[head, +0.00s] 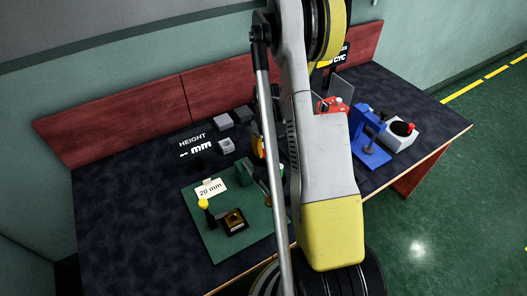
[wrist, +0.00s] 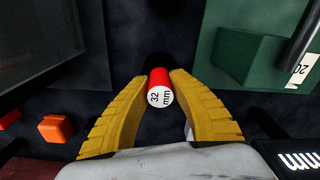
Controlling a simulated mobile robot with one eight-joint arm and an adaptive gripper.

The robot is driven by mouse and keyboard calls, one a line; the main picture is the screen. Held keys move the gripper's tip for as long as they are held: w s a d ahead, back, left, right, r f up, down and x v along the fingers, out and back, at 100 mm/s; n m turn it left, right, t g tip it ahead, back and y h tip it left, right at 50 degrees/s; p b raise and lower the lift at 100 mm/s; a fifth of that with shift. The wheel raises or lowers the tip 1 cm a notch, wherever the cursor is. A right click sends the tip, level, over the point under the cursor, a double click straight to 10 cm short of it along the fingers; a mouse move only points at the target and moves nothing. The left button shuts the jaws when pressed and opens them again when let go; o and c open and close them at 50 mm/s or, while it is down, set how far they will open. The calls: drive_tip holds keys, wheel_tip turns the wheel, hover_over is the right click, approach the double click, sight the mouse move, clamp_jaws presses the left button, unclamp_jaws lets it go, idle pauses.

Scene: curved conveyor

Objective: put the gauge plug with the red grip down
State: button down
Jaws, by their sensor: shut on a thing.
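The gauge plug with the red grip (wrist: 159,78) shows in the wrist view, its white end cap marked "32 mm" facing the camera. My gripper (wrist: 158,84) has its two yellow fingers closed on the red grip from both sides. The far end of the plug is dark and hard to make out against the dark tabletop. In the head view my arm hides the plug and most of the gripper. I cannot tell how far the plug is from the surface.
Grey blocks and a height display (head: 196,146) stand behind. A blue fixture (head: 368,135) stands right. The tabletop's left is clear.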

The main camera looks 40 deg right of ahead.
drive_tip(key=c, duration=1.3)
unclamp_jaws()
drive_tip(key=shift+f, duration=0.1)
drive_tip(key=shift+o, duration=0.2)
drive_tip(key=r+p, duration=0.1)
drive_tip(key=r, duration=0.3)
drive_tip(key=r+p, duration=0.1)
drive_tip(key=r, duration=0.3)
drive_tip(key=r+p, duration=0.2)
drive_tip(key=r, duration=0.2)
drive_tip(key=shift+s+r, duration=0.15)
drive_tip(key=shift+s, duration=0.2)
drive_tip(key=a+r+t, duration=0.2)
drive_tip(key=a+r, duration=1.2)
drive_tip(key=s+a+r+t, duration=0.2)
drive_tip(key=s+a+r, duration=0.1)
drive_tip(key=s+a, duration=0.2)
drive_tip(key=s+a+r+t, duration=0.2)
drive_tip(key=s+a, duration=0.4)
drive_tip(key=a, duration=0.4)
drive_tip(key=shift+a+r+t, duration=0.2)
drive_tip(key=shift+r+t, duration=0.1)
drive_tip(key=shift+r, duration=0.15)
